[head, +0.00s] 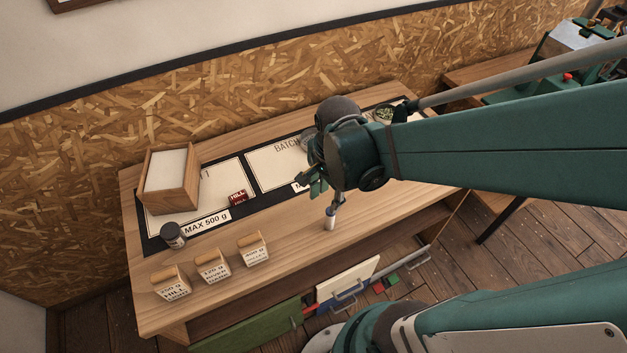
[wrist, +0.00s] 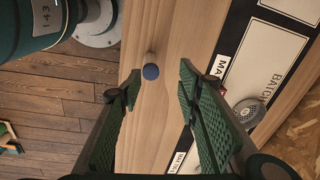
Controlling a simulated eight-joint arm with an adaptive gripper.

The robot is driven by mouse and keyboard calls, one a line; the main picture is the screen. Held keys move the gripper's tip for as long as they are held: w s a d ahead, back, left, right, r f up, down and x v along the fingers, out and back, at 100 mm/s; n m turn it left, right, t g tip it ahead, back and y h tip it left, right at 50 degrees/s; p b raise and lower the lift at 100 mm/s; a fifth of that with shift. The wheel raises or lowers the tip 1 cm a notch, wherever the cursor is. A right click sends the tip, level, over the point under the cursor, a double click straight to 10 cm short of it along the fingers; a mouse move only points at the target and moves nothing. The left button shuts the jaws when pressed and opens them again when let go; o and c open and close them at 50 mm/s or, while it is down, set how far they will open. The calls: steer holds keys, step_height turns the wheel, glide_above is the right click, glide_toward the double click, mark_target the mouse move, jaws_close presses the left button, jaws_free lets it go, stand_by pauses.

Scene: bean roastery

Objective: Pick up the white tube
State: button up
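My gripper (head: 326,192) hangs above the tube in the head view. In the wrist view my gripper (wrist: 160,74) is open with nothing between its fingers.
A wooden box (head: 191,190), a dark jar (head: 173,235), a red packet (head: 238,198) and three labelled bags (head: 213,268) stand to the left on the bench (head: 290,250). A round metal item (wrist: 248,111) is right of my gripper. Bare wood surrounds the tube.

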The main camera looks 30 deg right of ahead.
mark_target(330, 217)
steer(key=shift+s+d+f+m+g, duration=0.15)
steer(key=shift+s+f+m+g, duration=0.15)
steer(key=shift+f+m, duration=0.4)
steer(key=shift+s+d+f+m+g, duration=0.2)
steer(key=shift+s+f+m, duration=0.1)
steer(key=shift+f+m, duration=0.35)
steer(key=shift+f+b, duration=0.35)
steer(key=shift+f, duration=0.95)
steer(key=shift+f, duration=0.1)
steer(key=shift+w+f+b, duration=0.15)
steer(key=shift+f+b, duration=0.5)
steer(key=shift+f, duration=1.8)
steer(key=shift+c, duration=0.2)
steer(key=c, duration=0.8)
